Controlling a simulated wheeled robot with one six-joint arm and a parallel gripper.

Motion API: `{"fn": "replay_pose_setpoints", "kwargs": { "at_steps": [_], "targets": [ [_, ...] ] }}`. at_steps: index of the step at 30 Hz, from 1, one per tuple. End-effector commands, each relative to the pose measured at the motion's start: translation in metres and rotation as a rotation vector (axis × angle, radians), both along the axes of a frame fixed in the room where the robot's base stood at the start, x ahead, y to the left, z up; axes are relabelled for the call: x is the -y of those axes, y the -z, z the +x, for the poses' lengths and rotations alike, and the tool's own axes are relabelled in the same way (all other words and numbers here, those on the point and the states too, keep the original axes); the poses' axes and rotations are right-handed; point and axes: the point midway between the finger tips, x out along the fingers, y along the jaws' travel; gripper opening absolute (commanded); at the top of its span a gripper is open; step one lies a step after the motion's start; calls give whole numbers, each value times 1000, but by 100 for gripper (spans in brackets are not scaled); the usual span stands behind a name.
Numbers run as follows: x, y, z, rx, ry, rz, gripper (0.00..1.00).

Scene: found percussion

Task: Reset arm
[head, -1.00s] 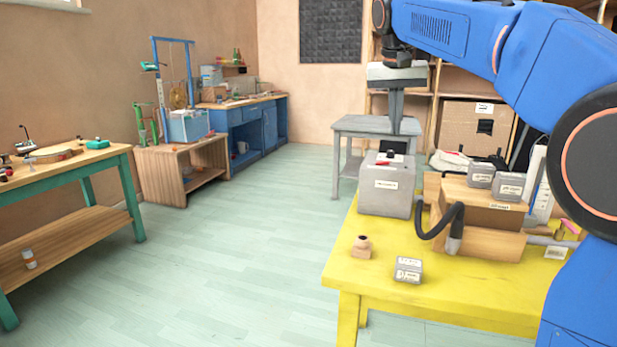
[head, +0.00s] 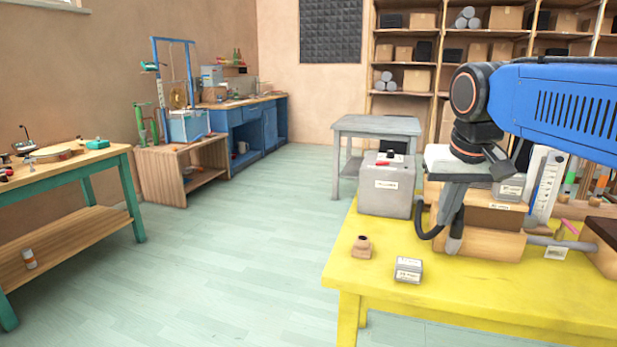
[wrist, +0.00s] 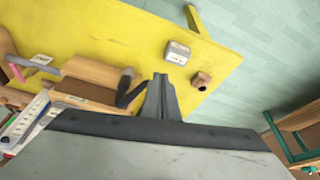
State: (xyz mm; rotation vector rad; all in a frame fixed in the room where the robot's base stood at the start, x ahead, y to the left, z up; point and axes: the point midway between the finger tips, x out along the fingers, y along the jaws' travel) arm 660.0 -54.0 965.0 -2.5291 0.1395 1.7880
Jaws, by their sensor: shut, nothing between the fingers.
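My gripper (head: 443,218) is at the right of the head view, with its grey fingers pointing down and together, holding nothing. It is over the yellow table (head: 470,300), in front of the wooden box with the black hose as the head view sees it; the fingers overlap the hose there, so I cannot tell the gap. In the wrist view the closed fingers of my gripper (wrist: 160,78) point toward the yellow table (wrist: 100,30), with no object between them.
On the yellow table are a grey box (head: 385,200), a small labelled block (head: 408,270), a small wooden piece (head: 361,249) and a wooden box (head: 495,244). A grey table (head: 375,125) stands behind. The floor at left is clear, beside a green-legged bench (head: 75,215).

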Motion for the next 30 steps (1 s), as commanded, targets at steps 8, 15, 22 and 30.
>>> {"fn": "replay_pose_setpoints", "kwargs": {
  "at_steps": [8,15,22,30],
  "targets": [
    [11,86,-84,32,-50,9,0],
    [15,163,-143,59,-84,14,0],
    [16,200,-169,74,-99,13,0],
    [16,203,-171,74,-101,13,0]
  ]
}}
